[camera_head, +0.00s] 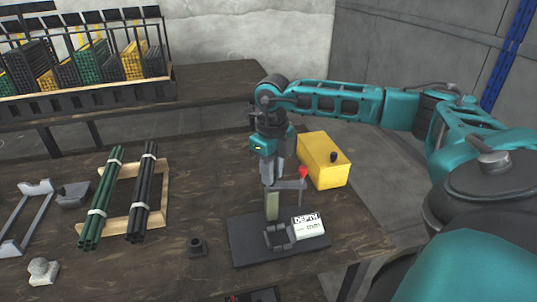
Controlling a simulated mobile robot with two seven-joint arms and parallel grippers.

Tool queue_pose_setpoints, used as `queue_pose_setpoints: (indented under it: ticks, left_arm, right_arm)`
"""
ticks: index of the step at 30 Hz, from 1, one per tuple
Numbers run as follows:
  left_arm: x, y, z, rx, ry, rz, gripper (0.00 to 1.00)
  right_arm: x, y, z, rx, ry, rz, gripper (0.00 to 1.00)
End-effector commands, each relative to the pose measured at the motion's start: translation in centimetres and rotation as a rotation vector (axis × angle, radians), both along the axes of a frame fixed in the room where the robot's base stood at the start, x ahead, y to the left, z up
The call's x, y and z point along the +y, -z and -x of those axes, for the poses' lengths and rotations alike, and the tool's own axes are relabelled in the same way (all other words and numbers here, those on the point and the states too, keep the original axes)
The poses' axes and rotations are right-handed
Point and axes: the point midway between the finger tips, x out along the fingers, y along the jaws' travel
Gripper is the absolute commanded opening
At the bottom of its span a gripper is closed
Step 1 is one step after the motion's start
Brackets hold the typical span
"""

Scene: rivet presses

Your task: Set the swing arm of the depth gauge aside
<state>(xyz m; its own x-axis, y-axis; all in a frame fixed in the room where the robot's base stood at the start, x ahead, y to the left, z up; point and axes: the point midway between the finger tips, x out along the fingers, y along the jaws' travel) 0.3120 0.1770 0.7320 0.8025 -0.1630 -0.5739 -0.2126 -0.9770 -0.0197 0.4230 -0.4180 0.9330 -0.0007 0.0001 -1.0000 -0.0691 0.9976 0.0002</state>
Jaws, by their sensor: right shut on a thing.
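The depth gauge has a dark base plate (243,243) on the brown table, with a white display (308,228) reading "DEPTH" and "mm". A pale green upright piece (272,207) stands at the plate's back edge. The grey swing arm (291,185) sits above the plate and has a red knob (303,172) at its right. My right gripper (269,182) points down over the gauge and is shut on the swing arm; the fingertips partly hide the contact. My left gripper is not in view.
A wooden rack (122,222) with green and black rod bundles lies left. A small dark fitting (197,248) stands left of the plate. A back bench (208,88) holds stocked bins.

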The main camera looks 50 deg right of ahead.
Motion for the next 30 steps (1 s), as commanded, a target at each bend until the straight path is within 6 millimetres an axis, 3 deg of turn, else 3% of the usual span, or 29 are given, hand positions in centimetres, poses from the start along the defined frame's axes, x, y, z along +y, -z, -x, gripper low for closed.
queue_pose_setpoints:
  ticks: [5, 6, 14, 23, 30]
  left_arm:
    - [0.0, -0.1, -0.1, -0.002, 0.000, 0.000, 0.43]
    - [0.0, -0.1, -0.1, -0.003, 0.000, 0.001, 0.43]
    - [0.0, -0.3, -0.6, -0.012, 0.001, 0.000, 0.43]
    - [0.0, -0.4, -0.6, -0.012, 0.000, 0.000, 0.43]
    - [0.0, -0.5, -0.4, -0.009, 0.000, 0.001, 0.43]
  right_arm:
    - [0.0, -0.1, -0.1, -0.003, -0.002, 0.001, 0.00]
    - [0.0, -0.1, -0.1, -0.003, -0.002, 0.001, 0.25]
    - [0.0, 0.0, 0.0, -0.002, -0.001, 0.001, 0.50]
    - [0.0, -0.4, -0.1, -0.002, 0.000, 0.000, 0.50]
    - [0.0, -4.3, -0.2, -0.006, -0.001, 0.000, 0.50]
